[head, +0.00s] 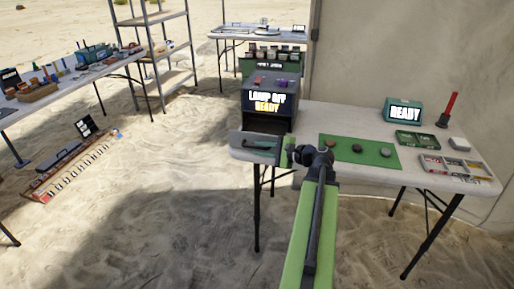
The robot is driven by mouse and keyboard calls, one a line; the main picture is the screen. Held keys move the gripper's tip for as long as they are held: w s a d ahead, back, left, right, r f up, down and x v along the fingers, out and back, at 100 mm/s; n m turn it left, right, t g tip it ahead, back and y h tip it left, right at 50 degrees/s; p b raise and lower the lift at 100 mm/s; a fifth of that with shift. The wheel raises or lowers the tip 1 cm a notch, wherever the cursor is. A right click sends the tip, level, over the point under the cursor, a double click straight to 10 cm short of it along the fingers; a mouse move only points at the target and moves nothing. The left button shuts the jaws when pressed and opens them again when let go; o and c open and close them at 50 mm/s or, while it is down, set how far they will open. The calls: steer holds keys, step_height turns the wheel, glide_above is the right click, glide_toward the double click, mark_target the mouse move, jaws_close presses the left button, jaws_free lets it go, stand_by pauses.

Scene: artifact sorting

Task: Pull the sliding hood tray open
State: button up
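The hood is a dark box (270,83) with a screen reading "LAMP OFF READY", standing at the left end of the right-hand table (305,120). Below the screen is a dark front opening. A grey tray (236,143) shows low at the hood's front, at the table's near left edge. My green arm reaches up from the bottom, and my gripper (268,144) points left, right at the tray's front. The fingers overlap the tray in the picture; whether they touch or grip it is too small to tell. My wrist hides part of the tray's right side.
A green mat (358,151) with several stones lies right of my wrist.

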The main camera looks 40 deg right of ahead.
steer(key=p+v, duration=0.3)
steer(key=v, duration=1.2)
steer(key=shift+s+r, duration=0.2)
steer(key=shift+s, duration=0.1)
